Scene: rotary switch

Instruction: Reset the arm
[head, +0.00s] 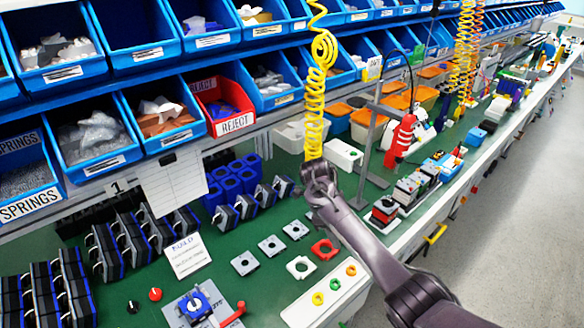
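My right arm reaches in from the lower right, and its dark gripper (318,178) is over the green bench (205,262). Its fingers are small and dark here, so I cannot tell whether they are open or shut. The end of a yellow coiled hose (314,118) overlaps the gripper in the picture, and I cannot tell whether they touch. My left gripper is not in view. A grey and blue switch fixture (194,305) sits at the bottom edge, with a red handle (233,315) beside it. A red knob (155,294) and a black knob (132,307) lie to its left.
Dark and blue modules (120,245) stand in rows at left. Square plates (271,246) and a white tray with coloured rings (334,284) lie at front. Clear floor (515,215) is at right.

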